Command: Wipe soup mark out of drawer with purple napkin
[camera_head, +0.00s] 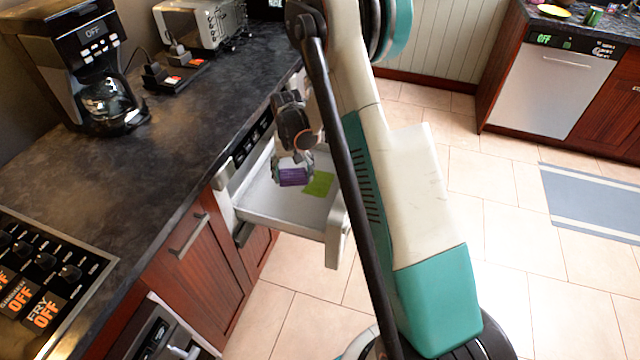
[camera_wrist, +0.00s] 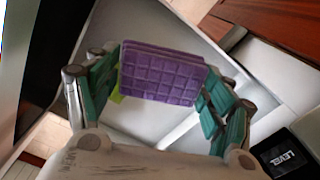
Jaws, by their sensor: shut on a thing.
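The purple napkin (camera_head: 292,177) is a thick, quilted block held between the fingers of my gripper (camera_head: 292,165). It also fills the middle of the wrist view (camera_wrist: 162,75), with the teal fingers of my gripper (camera_wrist: 160,88) closed on either side. The white drawer (camera_head: 285,215) is pulled out below the counter, and its pale floor shows in the wrist view (camera_wrist: 160,122). A yellow-green soup mark (camera_head: 319,184) lies on the drawer floor, just right of the napkin. A sliver of it shows at the napkin's left edge in the wrist view (camera_wrist: 116,95). I cannot tell whether the napkin touches the floor.
A dark countertop (camera_head: 150,170) runs along the left, with a coffee maker (camera_head: 95,75), a toaster (camera_head: 205,22) and a stove (camera_head: 45,290). Drawer walls surround my gripper. Tiled floor (camera_head: 480,215) is open to the right, before a dishwasher (camera_head: 550,90).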

